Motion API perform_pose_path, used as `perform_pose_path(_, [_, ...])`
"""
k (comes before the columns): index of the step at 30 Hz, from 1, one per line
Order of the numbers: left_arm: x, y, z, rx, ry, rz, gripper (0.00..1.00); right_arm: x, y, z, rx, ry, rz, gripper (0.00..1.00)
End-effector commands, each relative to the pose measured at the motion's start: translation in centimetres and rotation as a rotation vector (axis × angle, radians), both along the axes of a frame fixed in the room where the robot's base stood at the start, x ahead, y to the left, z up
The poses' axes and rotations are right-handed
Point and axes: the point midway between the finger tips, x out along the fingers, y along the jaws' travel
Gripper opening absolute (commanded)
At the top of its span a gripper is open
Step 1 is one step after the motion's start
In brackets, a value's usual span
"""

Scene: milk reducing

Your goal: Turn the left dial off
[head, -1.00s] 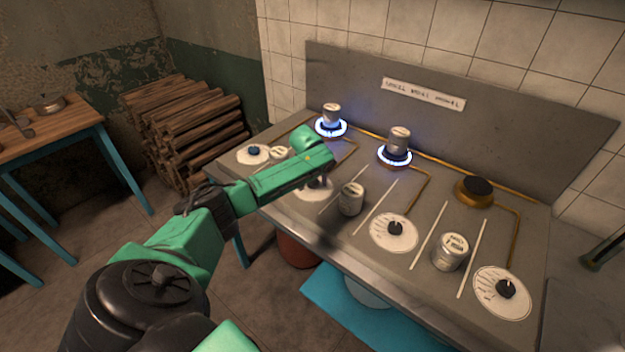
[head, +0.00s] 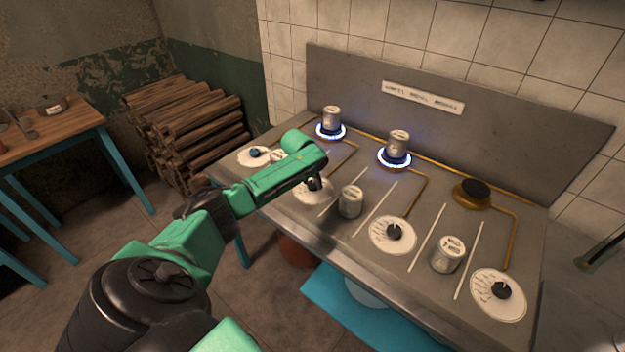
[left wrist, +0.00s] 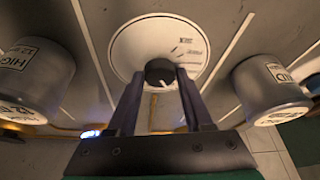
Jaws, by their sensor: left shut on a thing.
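The left gas dial (head: 307,195) is a round white plate with a black knob, on the counter in front of the left lit burner. My left gripper (head: 314,184) points down at it. In the left wrist view, its two fingers are shut on the black knob (left wrist: 160,72), one on each side. The white plate (left wrist: 128,45) shows around the knob, with small printed marks. The left burner (head: 331,131) has a blue flame under a grey can (head: 331,116). My right gripper is not in view.
A second burner (head: 394,160) is lit under another can; a third (head: 472,194) is unlit. Other dials stand at the left (head: 254,155), middle (head: 392,234) and right (head: 500,293). Labelled cans (head: 350,202) and (head: 448,255) stand between dials. A third can (head: 277,157) stands left of my gripper.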

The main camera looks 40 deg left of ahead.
Motion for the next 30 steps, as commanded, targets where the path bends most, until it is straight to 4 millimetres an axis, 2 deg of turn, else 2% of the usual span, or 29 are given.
perform_pose_path(5, [-0.1,0.2,-0.1,-0.003,0.002,-0.154,0.0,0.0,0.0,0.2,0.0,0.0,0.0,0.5])
perform_pose_path(15, [0.0,0.4,-0.4,-0.004,-0.001,-0.434,0.0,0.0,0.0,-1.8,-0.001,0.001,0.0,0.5])
perform_pose_path(21, [0.0,0.5,-0.4,-0.003,0.001,-0.542,0.0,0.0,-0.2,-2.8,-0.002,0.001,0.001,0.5])
perform_pose_path(30, [0.0,0.5,-0.2,-0.002,0.004,-0.611,0.0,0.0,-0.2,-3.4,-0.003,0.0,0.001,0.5])
